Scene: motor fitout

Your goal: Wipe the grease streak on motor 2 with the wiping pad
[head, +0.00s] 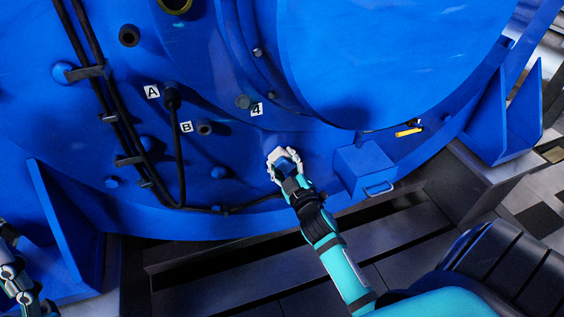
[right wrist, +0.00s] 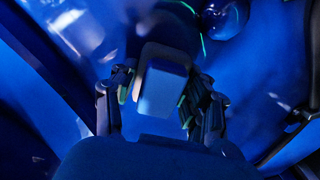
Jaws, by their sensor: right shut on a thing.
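The large blue motor (head: 225,150) fills most of the head view; I see no number 2 on it. My right gripper (head: 285,166) is at its lower front, shut on the pale wiping pad (head: 277,155). The pad is at or very near the blue surface; I cannot tell if it touches. In the right wrist view the pad (right wrist: 162,92) sits between the fingers of my right gripper (right wrist: 160,105). I cannot make out a grease streak. Part of my left gripper (head: 18,285) shows at the lower left edge; its jaw state is unclear.
Labels A (head: 152,91), B (head: 186,127) and 4 (head: 257,109) mark fittings above the pad. Black cables (head: 112,115) run down the left. A blue box with a handle (head: 364,168) juts out to the right. Dark slats (head: 240,262) lie below.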

